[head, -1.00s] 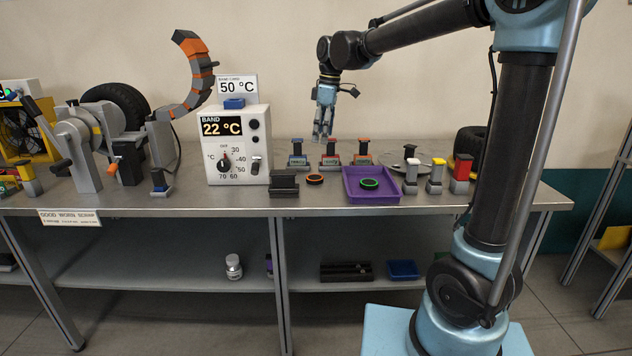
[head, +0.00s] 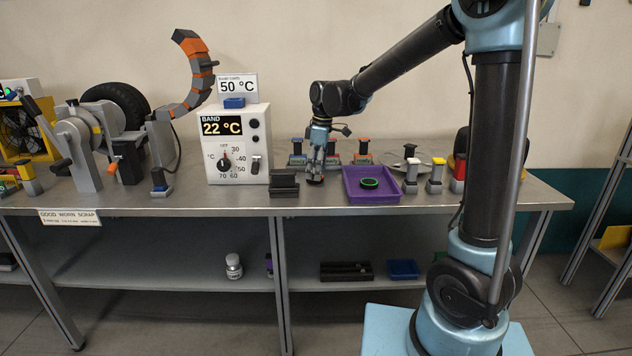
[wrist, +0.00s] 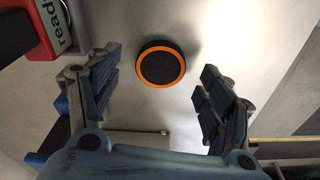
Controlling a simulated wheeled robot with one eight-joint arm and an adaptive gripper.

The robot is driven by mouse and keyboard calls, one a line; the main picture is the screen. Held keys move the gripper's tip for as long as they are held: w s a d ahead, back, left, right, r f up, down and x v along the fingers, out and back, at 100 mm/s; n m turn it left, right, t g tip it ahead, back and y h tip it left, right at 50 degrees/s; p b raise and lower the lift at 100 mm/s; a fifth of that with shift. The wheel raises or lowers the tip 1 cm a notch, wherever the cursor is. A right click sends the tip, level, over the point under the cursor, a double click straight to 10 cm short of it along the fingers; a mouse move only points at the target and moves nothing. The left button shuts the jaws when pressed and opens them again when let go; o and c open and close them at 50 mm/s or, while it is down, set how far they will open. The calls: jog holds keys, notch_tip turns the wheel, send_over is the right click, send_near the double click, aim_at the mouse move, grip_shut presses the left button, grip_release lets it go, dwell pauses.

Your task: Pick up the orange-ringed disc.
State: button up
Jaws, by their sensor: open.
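The orange-ringed disc (wrist: 161,65) shows in the wrist view as a black round disc with an orange rim, lying flat on the grey bench top (head: 230,199). My gripper (wrist: 158,95) is open, with its two fingers to the left and right of the disc and a gap on each side. In the head view my gripper (head: 315,180) points down low over the bench and hides the disc. I cannot tell exactly how high the fingertips are above the bench.
A purple tray (head: 353,193) with a green-ringed disc (head: 370,183) stands just to the right. A dark block (head: 284,183) stands to the left, beside the white temperature box (head: 237,145). Small coloured-top stands, one with an orange top (head: 363,142), are behind.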

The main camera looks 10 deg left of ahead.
jog(key=shift+a+f, duration=0.1)
jog(key=shift+f, duration=0.85)
jog(key=c, duration=1.2)
jog(key=shift+o, duration=0.2)
jog(key=shift+r, duration=0.1)
